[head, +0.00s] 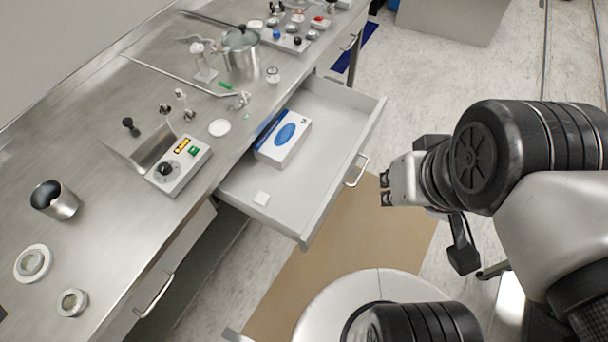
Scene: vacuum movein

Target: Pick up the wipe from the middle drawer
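The middle drawer (318,205) is pulled out from under the steel bench.
The steel bench (100,205) carries a control box (178,167), a metal pot (241,50), a metal cup (54,200) and round flanges (33,263). The drawer handle (358,170) sticks out toward my arm. A closed drawer with a handle (155,296) is at lower left.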

